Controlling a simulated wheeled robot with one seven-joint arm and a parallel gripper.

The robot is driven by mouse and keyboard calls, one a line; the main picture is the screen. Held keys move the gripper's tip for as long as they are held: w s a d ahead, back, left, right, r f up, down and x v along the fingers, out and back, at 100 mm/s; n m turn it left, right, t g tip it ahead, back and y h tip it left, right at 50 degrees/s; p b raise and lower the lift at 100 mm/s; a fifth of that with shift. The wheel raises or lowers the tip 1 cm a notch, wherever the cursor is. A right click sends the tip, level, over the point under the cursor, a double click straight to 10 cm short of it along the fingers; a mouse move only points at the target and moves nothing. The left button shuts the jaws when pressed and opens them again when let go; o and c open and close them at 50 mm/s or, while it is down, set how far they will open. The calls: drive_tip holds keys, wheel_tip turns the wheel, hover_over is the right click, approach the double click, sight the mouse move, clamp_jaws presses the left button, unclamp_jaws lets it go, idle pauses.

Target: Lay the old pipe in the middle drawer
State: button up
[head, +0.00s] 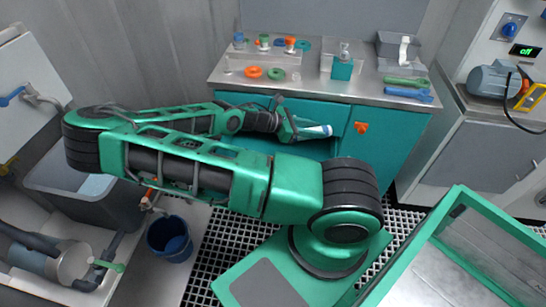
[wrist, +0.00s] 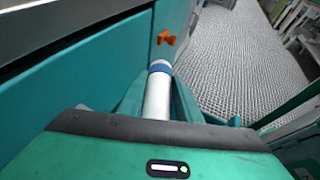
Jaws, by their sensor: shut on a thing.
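The old pipe is a pale grey-white tube with a blue band; it shows in the head view (head: 318,131) and the wrist view (wrist: 157,100). My gripper (head: 292,128) is shut on it, with a green finger on each side in the wrist view (wrist: 157,108). The pipe's banded end sticks out beyond the fingers, pointing right in the head view. It is held in front of the teal cabinet (head: 388,150), below the counter edge. My arm covers much of the cabinet front, so I cannot tell which drawer is the middle one or how far it is open.
The steel counter (head: 310,85) carries small coloured fittings, a teal bottle (head: 342,68), and green and blue tools (head: 408,94). An orange catch (head: 361,127) is on the cabinet front, right of the pipe. A blue bucket (head: 170,240) stands on the floor. A green-framed bin (head: 450,250) is front right.

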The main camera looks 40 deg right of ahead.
drive_tip(key=shift+w+f, duration=0.1)
drive_tip(key=shift+f, duration=8.8)
drive_tip(key=shift+f, duration=0.6)
drive_tip(key=o, duration=1.1)
drive_tip(key=shift+r, duration=0.1)
